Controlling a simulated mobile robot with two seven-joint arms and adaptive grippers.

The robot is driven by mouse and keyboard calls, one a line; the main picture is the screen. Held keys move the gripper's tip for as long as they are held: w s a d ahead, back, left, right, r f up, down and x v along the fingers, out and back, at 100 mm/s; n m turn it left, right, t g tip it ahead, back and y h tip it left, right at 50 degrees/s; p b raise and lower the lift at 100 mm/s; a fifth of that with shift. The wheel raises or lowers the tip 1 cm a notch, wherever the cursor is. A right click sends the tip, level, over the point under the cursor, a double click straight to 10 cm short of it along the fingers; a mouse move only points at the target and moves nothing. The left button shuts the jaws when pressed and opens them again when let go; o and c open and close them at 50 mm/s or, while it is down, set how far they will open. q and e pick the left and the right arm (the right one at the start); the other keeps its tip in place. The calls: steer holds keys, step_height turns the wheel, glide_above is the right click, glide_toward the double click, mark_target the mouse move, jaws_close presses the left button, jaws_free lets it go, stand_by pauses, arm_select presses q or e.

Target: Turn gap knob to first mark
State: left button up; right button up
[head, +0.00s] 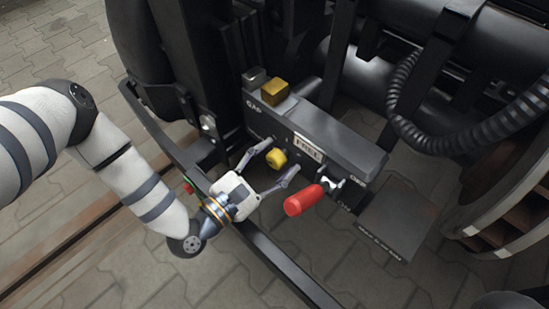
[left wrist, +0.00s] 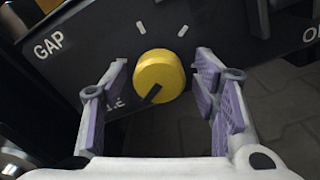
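The yellow gap knob (head: 276,158) is on the side face of a dark control box (head: 343,150). In the left wrist view the knob (left wrist: 159,68) has a black pointer line aimed to the lower left. Two short pale marks, one (left wrist: 141,28) above the knob's left side and one (left wrist: 183,31) above its right side, are on the panel. My left gripper (head: 280,158) is open, its fingers on either side of the knob. The wrist view shows gaps between knob and both fingers (left wrist: 162,80). Lettering at the lower left is partly hidden by a finger. My right gripper is not in view.
A red handle (head: 304,200) sticks out from the box just right of the gripper. A plate reading FREE (head: 308,147) and a yellow block (head: 274,92) are on the box. A dark frame bar (head: 285,272) runs below the gripper. A ribbed hose (head: 440,143) hangs at right.

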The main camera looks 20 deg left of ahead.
arm_select(q)
steer(key=shift+s, duration=0.1)
steer(key=v, duration=1.1)
steer(key=shift+s+a, duration=0.15)
steer(key=shift+s, duration=0.25)
